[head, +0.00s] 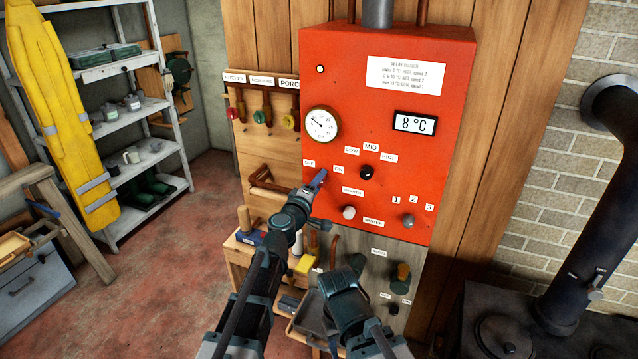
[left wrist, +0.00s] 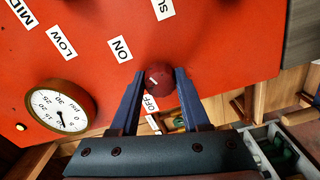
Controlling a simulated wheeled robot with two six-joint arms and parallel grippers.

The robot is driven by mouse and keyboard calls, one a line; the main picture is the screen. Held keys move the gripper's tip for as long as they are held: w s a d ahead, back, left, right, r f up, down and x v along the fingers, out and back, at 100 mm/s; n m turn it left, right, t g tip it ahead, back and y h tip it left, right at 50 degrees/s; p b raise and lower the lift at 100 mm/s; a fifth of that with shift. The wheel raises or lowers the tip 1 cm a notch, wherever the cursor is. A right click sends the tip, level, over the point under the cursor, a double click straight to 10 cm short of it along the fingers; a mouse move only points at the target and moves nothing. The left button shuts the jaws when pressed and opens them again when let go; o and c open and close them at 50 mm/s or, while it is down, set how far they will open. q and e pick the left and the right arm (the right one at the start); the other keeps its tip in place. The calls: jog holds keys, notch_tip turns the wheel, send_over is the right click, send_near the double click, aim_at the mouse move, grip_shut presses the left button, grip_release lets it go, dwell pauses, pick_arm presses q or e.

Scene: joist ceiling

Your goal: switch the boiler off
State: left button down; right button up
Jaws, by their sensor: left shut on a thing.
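The red boiler (head: 345,100) hangs on the wood-panelled wall. Its OFF label (head: 309,163) and ON label (head: 339,169) are near its lower left side. My left gripper (head: 317,181) is at the panel just below these labels. In the left wrist view its two fingers are shut on a dark red round knob (left wrist: 160,78). The knob has a small white mark on its face. The ON label (left wrist: 122,50) and partly covered OFF label (left wrist: 150,103) are beside it. My right gripper (head: 342,283) is low in front of the wall; its fingertips do not show clearly.
The boiler also bears a black knob (head: 367,172), a white knob (head: 348,212), a grey switch (head: 408,221), a gauge (head: 321,123) and an 8 °C display (head: 415,123). A black stove (head: 500,325) stands right. Floor (head: 190,240) is open at left.

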pick_arm(q)
jog(key=n, duration=1.3)
jog(key=shift+s+n, duration=0.1)
jog(key=shift+n, duration=0.2)
dwell(0.3)
jog(key=shift+c, duration=1.9)
grip_release()
jog(key=v, duration=1.3)
jog(key=shift+s+a, duration=0.2)
jog(key=shift+s, duration=0.15)
